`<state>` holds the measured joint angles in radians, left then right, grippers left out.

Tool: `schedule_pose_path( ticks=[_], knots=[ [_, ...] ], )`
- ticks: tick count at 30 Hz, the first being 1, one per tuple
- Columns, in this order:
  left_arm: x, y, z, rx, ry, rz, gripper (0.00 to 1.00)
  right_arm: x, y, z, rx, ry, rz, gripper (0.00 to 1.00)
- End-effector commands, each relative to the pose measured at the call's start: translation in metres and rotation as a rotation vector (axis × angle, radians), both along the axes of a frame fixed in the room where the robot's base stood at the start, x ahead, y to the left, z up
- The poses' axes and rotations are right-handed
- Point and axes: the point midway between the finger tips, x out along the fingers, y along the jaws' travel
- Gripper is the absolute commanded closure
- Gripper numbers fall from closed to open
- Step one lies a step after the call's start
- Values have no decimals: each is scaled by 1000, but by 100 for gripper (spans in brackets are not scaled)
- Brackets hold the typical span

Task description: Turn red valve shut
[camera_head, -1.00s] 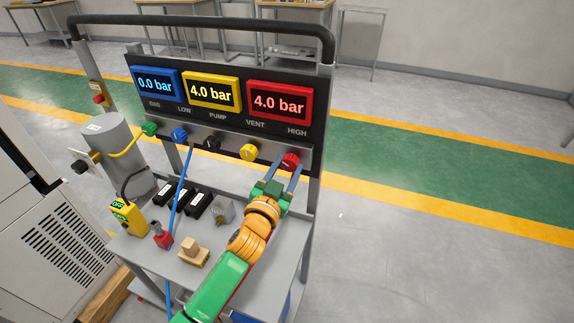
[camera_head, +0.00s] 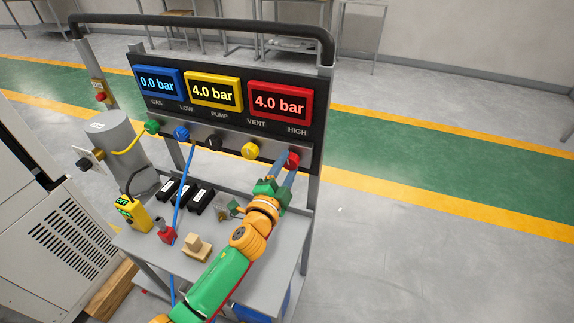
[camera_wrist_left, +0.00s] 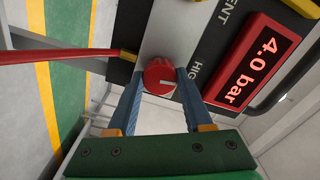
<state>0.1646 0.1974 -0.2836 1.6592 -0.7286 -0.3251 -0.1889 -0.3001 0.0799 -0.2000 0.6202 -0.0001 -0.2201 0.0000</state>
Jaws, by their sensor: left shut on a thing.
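The red valve (camera_head: 291,160) is a round knob at the right end of the grey valve strip, under the HIGH label. In the left wrist view the red valve (camera_wrist_left: 159,77) shows a white mark on its face pointing to the right. My left gripper (camera_head: 286,164) has its blue fingers on either side of the knob. In the left wrist view my left gripper (camera_wrist_left: 160,82) is shut on the red valve. The red display (camera_head: 281,101) above it reads 4.0 bar. My right gripper is not in view.
Yellow (camera_head: 251,150), black (camera_head: 212,142), blue (camera_head: 181,133) and green (camera_head: 152,126) knobs sit along the strip to the left. The yellow display (camera_head: 213,91) reads 4.0 bar and the blue display (camera_head: 158,84) 0.0 bar. A wooden block (camera_head: 197,246) lies on the cart shelf.

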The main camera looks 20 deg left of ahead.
Motion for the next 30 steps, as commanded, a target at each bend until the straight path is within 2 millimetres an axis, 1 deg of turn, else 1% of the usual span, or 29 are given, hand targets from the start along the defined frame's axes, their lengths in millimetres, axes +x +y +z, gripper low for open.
schedule_pose_path(
  ticks=[6, 12, 29, 30],
  knots=[
    [0, 0, 1, 113, -4, 0, 100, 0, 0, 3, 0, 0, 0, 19],
    [0, 0, 1, 172, -6, 0, 100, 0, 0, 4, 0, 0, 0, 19],
    [0, 0, 0, 197, -7, 0, 100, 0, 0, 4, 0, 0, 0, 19],
    [0, 0, 0, 197, -7, 0, 41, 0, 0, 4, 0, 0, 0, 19]
  ],
)
